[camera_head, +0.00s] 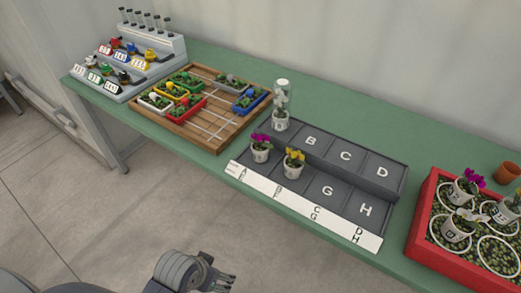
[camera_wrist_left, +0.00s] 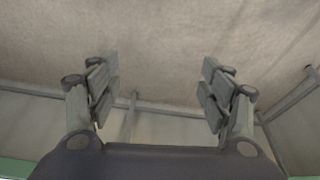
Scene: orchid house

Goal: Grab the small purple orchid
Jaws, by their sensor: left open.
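One purple orchid (camera_head: 260,143) stands upright in a white pot at the front left of the dark lettered rack (camera_head: 326,157). Another purple orchid (camera_head: 467,184) is in a white pot in the red tray (camera_head: 421,219) at the right. I cannot tell for sure which is the smaller. My left gripper (camera_head: 228,280) is low at the bottom of the head view, in front of the table and apart from both. In the left wrist view, its fingers (camera_wrist_left: 160,88) are spread open with nothing between them. My right gripper is not in view.
A yellow orchid (camera_head: 293,162) stands right beside the rack's purple one. A tall clear cover over a white plant (camera_head: 281,105) stands behind them. White orchids share the red tray. A wooden board (camera_head: 187,142) with small planters lies left on the green table (camera_head: 330,110).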

